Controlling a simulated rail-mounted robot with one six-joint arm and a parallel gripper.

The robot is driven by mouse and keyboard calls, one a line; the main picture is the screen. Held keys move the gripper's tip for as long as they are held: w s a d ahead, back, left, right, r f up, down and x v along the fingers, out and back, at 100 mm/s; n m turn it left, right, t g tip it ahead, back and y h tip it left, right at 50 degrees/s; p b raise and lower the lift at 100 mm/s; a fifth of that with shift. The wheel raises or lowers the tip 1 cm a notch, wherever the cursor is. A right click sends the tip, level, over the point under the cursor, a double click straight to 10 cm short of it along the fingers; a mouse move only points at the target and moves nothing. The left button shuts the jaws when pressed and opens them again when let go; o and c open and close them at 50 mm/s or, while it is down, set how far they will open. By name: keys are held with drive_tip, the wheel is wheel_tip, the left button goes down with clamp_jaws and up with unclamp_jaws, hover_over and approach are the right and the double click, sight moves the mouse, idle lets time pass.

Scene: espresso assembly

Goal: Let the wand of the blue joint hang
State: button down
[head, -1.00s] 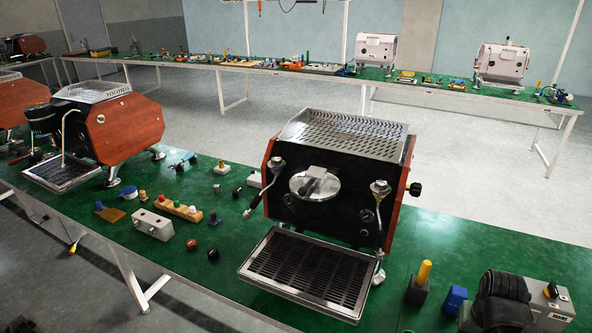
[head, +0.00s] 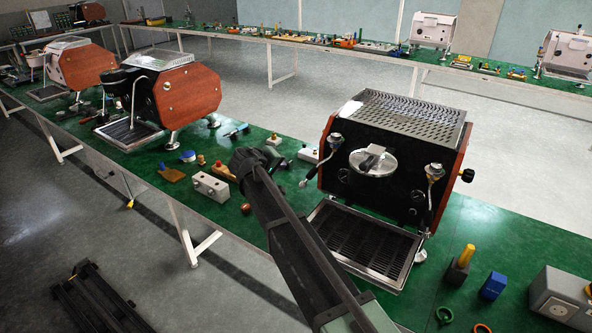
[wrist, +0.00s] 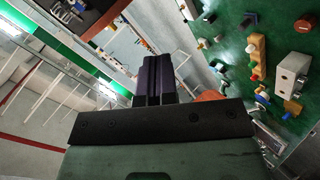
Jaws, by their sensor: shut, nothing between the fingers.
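The near espresso machine (head: 385,165) has a black front and red-brown sides. Its left wand (head: 310,173) slants out to the lower left from a metal joint (head: 335,140). Its right wand (head: 429,208) hangs nearly straight down from another metal joint (head: 434,172). I cannot make out blue on either joint. My arm crosses in front of the table, its dark far end (head: 248,160) left of the left wand and apart from it in the picture. In the wrist view, my gripper (wrist: 150,62) has its dark fingers together, with nothing visible between them.
The drip tray (head: 365,245) juts out below the wands. A grey two-button box (head: 210,187) and a red-knobbed block lie left of my arm. A blue block (head: 493,286), a yellow-topped post (head: 466,257) and a grey box (head: 562,298) stand to the right. Another machine (head: 172,92) stands further left.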

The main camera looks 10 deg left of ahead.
drive_tip(key=b, duration=0.7)
hover_over(305, 183)
drive_tip(key=a, duration=0.2)
drive_tip(key=f, duration=0.7)
drive_tip(key=shift+d, duration=0.25)
drive_tip(key=shift+d+f+b, duration=0.2)
drive_tip(key=shift+d+b, duration=0.1)
drive_tip(key=shift+d, duration=0.3)
